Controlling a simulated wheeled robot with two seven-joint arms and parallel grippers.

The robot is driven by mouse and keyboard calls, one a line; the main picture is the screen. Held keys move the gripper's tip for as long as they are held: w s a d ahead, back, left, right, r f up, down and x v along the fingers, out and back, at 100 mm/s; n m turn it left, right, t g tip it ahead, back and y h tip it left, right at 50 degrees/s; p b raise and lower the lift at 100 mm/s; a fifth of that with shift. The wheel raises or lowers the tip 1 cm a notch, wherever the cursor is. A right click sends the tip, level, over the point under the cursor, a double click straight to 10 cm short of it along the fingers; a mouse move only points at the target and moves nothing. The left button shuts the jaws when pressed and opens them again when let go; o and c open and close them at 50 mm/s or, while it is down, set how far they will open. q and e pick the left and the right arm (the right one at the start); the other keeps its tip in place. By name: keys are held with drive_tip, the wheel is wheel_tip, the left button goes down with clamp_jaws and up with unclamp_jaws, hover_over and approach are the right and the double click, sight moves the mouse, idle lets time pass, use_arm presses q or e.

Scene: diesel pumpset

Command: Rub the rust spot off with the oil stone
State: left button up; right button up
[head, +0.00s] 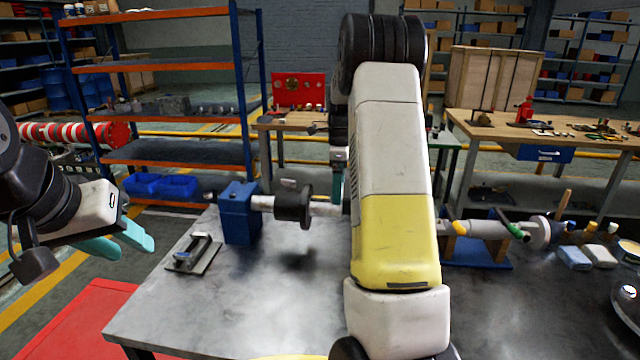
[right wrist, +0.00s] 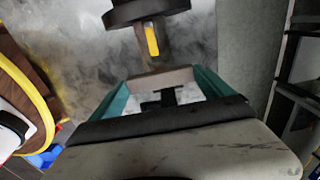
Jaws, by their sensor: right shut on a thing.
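The oil stone (right wrist: 160,78) looks like a brownish-grey bar across the fingertips of my right gripper (right wrist: 160,83) in the right wrist view. That gripper is shut on it. In the head view my right arm hides most of that gripper; a sliver of teal finger (head: 338,183) shows near the shaft. The pale shaft (head: 326,209) carries a dark collar (head: 293,206) and rests on a blue support (head: 238,213). I cannot make out the rust spot. My left gripper (head: 134,249) is open and empty, left of the bench and apart from it.
A plate with a handle (head: 194,253) lies at the left of the metal bench (head: 230,310). Beyond my arm are a second blue support (head: 478,254), a flange (head: 538,232) and a blue cloth or block (head: 573,257). The front left of the bench is clear.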

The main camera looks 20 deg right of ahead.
drive_tip(key=shift+f, duration=1)
idle(0.3)
